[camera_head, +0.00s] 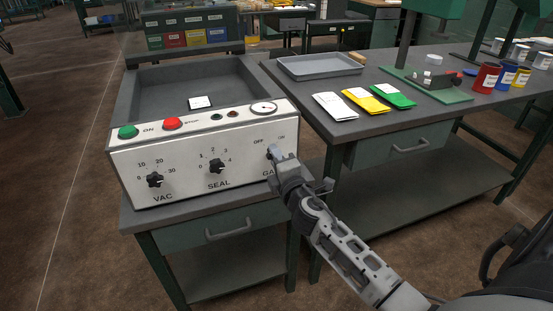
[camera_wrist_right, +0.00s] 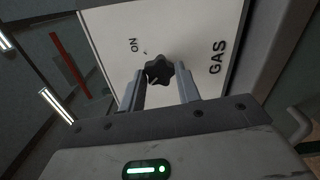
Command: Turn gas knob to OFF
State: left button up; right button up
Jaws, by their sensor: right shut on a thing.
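The gas knob (camera_wrist_right: 158,70) is a black lobed knob on the white front panel of the machine (camera_head: 135,175). In the head view it is mostly hidden behind my right gripper (camera_head: 275,156), below the OFF and ON labels. In the right wrist view my right gripper (camera_wrist_right: 163,84) has one finger on each side of the knob and is shut on it. ON and GAS can be read there, but OFF cannot be seen. I cannot tell for sure which label the knob points at. My left gripper is not in view.
The VAC knob (camera_head: 154,180) and SEAL knob (camera_head: 217,166) are to the left on the panel. Above them are a green button (camera_head: 128,131), a red button (camera_head: 173,123) and a round gauge (camera_head: 263,108). A workbench (camera_head: 300,105) with a tray, pouches and cans stands to the right.

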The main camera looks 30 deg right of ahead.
jog(key=shift+f+n, duration=0.1)
jog(key=shift+n, duration=0.2)
dwell(0.4)
jog(key=o, duration=1)
pick_arm(q)
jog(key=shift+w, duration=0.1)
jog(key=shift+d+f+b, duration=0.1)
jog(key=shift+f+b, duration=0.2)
jog(key=shift+b, duration=0.7)
pick_arm(e)
jog(key=shift+v, duration=8)
jog(key=shift+d, duration=0.1)
